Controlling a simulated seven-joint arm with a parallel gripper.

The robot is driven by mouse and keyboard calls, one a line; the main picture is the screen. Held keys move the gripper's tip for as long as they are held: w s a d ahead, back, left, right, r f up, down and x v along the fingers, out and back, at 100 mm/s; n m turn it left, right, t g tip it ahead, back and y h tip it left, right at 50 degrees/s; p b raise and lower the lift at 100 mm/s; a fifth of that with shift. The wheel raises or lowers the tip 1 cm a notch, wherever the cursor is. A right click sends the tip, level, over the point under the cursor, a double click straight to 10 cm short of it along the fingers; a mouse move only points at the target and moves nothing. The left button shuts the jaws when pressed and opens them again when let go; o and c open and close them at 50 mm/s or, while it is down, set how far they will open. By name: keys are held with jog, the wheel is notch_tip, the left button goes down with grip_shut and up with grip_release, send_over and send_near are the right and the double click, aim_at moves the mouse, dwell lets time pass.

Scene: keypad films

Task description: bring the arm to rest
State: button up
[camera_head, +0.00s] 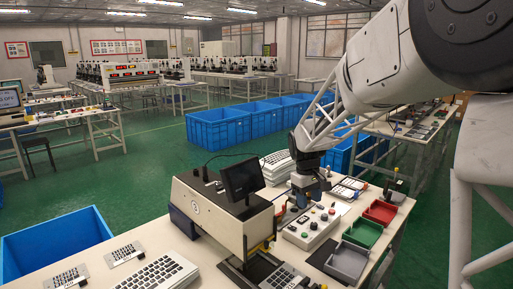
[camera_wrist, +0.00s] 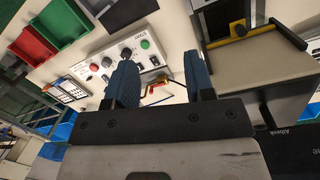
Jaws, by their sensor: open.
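My gripper (camera_head: 308,188) hangs over the workbench, to the right of a beige machine, in the head view. In the wrist view my gripper (camera_wrist: 162,80) shows two blue fingers spread apart, with nothing between them but the view of the bench beyond. A white control box (camera_head: 312,226) with coloured buttons stands on the bench just below and in front of the gripper. The control box (camera_wrist: 128,58) also shows beyond the fingers in the wrist view. The beige machine (camera_head: 215,215) carries a small dark screen (camera_head: 242,179).
Red (camera_head: 380,212), green (camera_head: 362,231) and grey (camera_head: 347,261) trays stand at the bench's right. Keypads (camera_head: 158,272) lie at the front left, and a white stack (camera_head: 277,165) stands behind the machine. Blue crates (camera_head: 208,128) stand on the floor behind the bench.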

jog(key=s+d+r+m+t, duration=0.1)
jog(key=s+r+m, duration=0.15)
jog(key=s, duration=0.85)
jog(key=s+d+r+m+t, duration=0.1)
jog(key=s+r, duration=0.3)
jog(key=s, duration=0.7)
jog(key=s+f+m+t+y, duration=0.1)
jog(key=s+f+m, duration=0.1)
jog(key=s, duration=1.5)
jog(key=shift+s+f, duration=0.4)
jog(key=shift+f, duration=0.1)
jog(key=shift+m, duration=0.25)
